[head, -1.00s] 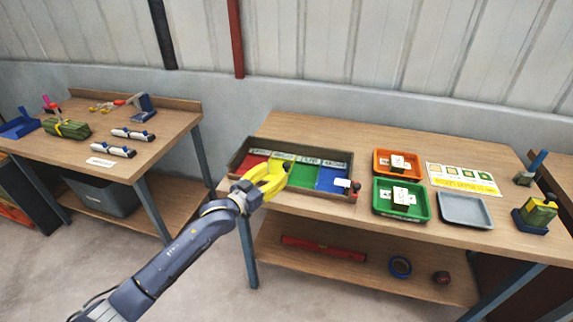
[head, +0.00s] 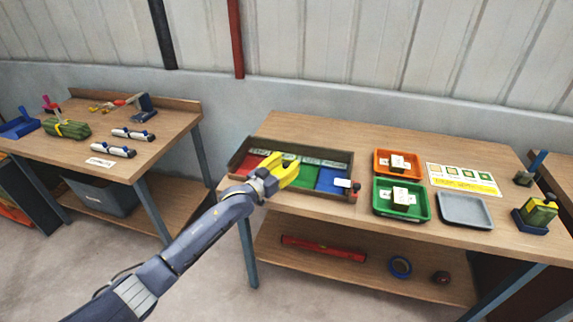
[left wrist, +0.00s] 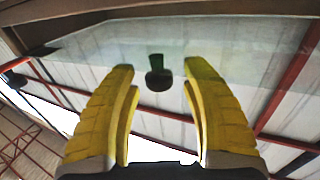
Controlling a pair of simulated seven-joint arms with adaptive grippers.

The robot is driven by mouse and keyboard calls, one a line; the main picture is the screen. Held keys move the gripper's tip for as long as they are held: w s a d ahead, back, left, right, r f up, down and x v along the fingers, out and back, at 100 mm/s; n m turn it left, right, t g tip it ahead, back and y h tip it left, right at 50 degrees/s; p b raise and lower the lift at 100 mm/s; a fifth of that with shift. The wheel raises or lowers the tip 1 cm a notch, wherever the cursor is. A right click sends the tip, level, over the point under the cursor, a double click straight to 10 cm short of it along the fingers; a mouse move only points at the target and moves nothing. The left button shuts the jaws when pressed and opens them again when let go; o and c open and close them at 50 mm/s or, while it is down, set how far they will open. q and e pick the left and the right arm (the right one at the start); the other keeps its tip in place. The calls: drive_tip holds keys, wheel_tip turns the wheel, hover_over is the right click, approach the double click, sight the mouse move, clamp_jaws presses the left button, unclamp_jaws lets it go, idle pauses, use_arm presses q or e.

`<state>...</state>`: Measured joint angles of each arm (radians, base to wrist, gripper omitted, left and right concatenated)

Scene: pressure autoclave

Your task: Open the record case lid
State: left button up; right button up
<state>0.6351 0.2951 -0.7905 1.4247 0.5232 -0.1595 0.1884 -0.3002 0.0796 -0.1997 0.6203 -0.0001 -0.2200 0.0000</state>
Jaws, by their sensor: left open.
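The record case (head: 237,165) is a shallow brown box on the left part of the middle bench, with red, green and blue sections and a row of pale labels. My left gripper (head: 284,167) is over its middle, with yellow fingers open and empty. In the left wrist view the open fingers (left wrist: 159,72) flank a dark knob-like piece (left wrist: 158,78), which shows between the tips without visible contact. A pale see-through panel (left wrist: 235,48) spans behind it, apparently the lid; its angle is unclear. My right gripper is not in view.
An orange tray (head: 381,158), a green tray (head: 381,207) and a grey tray (head: 464,211) stand right of the case. A small dark and red item (head: 356,187) is at the case's front right corner. A red bar (head: 323,249) lies on the shelf below.

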use_arm(q)
clamp_jaws()
drive_tip(key=shift+r, duration=0.15)
